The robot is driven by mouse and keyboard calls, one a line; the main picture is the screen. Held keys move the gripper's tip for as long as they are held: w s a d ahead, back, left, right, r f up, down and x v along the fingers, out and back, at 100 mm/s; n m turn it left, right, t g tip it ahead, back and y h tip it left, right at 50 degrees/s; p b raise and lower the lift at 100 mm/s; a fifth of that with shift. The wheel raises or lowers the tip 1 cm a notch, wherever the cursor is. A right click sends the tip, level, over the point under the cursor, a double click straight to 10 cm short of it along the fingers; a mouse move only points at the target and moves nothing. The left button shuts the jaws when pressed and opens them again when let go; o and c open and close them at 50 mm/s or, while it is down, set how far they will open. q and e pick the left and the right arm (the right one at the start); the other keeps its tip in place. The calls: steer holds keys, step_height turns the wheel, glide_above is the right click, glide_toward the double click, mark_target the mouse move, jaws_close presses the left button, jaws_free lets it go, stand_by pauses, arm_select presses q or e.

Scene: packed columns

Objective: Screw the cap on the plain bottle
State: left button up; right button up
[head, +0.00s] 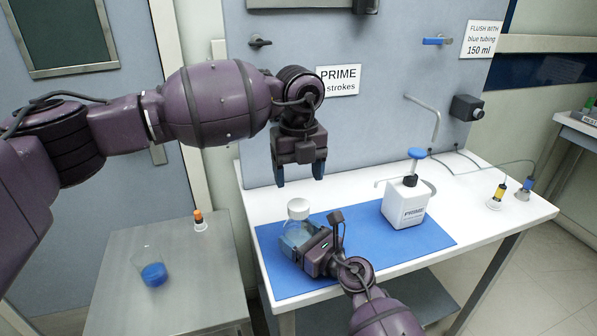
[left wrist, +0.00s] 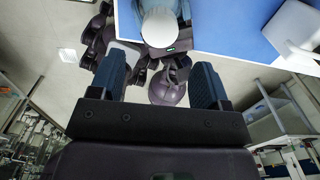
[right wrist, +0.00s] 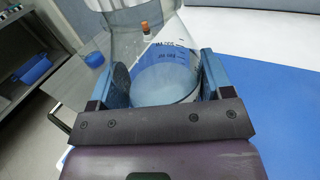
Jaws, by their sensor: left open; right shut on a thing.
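The plain bottle (head: 294,235) is clear and stands at the left of the blue mat. It fills the right wrist view (right wrist: 165,85), where printed volume marks show. A white cap (head: 298,206) sits on its mouth; I cannot tell how tightly. The cap also shows at the top of the left wrist view (left wrist: 165,26). My right gripper (head: 314,246) is shut around the bottle's body from the front. My left gripper (head: 298,173) is open and empty, pointing down above the cap with a gap between them.
A white PRIME pump bottle (head: 406,205) stands at the right of the blue mat (head: 430,236). A metal spout (head: 436,115) hangs from the panel. A side table (head: 205,285) holds a blue-liquid vessel (head: 153,274) and an orange-topped item (head: 199,220).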

mark_target(299, 204)
arm_select(q)
steer(key=shift+f, duration=4)
steer(key=shift+c, duration=0.4)
steer(key=c, duration=0.8)
steer(key=m, duration=0.6)
steer(key=shift+c, duration=0.2)
steer(key=m, duration=2.1)
steer(key=shift+f+m, duration=0.1)
steer(key=shift+m, duration=0.2)
steer(key=o, duration=1)
